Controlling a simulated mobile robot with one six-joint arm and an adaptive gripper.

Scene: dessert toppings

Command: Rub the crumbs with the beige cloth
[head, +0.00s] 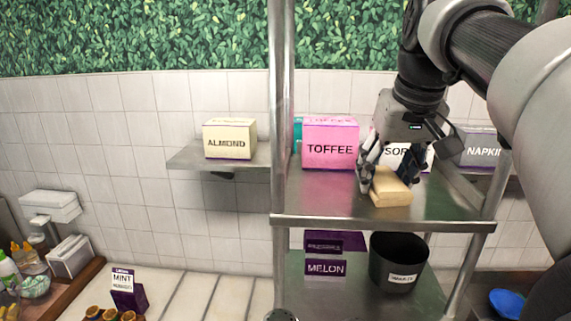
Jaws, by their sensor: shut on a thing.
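A beige cloth (391,188), shaped like a thick folded block, lies at the right of the upper metal shelf (320,205). My gripper (382,187) points down from above and is shut on the cloth at its left and back part. The cloth looks to be at or very near the shelf surface; I cannot tell whether it touches. I see no crumbs clearly; any under or behind the cloth and gripper are hidden.
A pink TOFFEE box (330,142) stands just left of my gripper. A partly hidden white box (398,152) is behind it. A shelf post (281,110) rises at left. An ALMOND box (229,138) sits on a wall shelf. A dark bin (398,262) stands below.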

